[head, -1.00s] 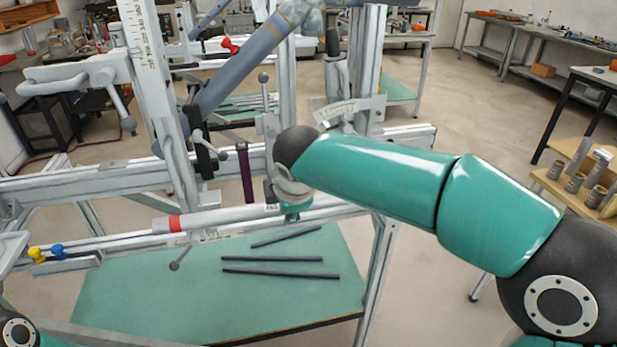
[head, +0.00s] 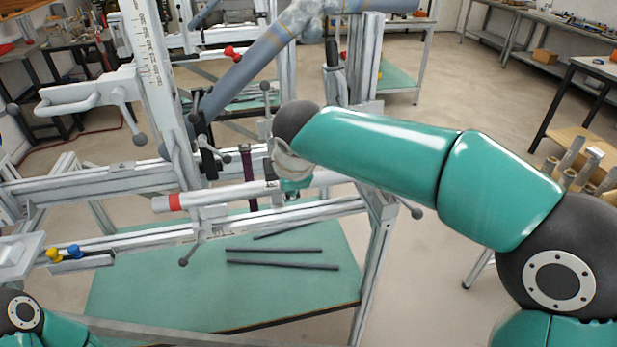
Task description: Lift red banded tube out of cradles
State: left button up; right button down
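The red banded tube (head: 225,194) is a pale silver tube with a red band near its left end. It hangs roughly level above the lower rail (head: 130,243), with a visible gap under its left part. My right arm comes in from the right, and its gripper (head: 294,187) is at the tube's right part. The fingers are mostly hidden behind my wrist, but the tube moves with them, so they are shut on it. The tube's far right end is partly covered by my arm. My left gripper is out of view; only part of my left arm shows at lower left.
The upright scale post (head: 150,70) and a clamp arm (head: 85,92) stand behind the tube at left. Yellow and blue knobs (head: 73,251) sit on the rail's left end. Dark rods (head: 275,250) lie on the green lower shelf (head: 200,290). A blue-grey frame tube (head: 245,70) slants behind.

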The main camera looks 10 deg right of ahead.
jog(key=shift+r, duration=0.6)
jog(key=s+r+p, duration=0.2)
jog(key=s+r, duration=0.4)
jog(key=s, duration=0.2)
jog(key=shift+r, duration=0.35)
dwell(0.5)
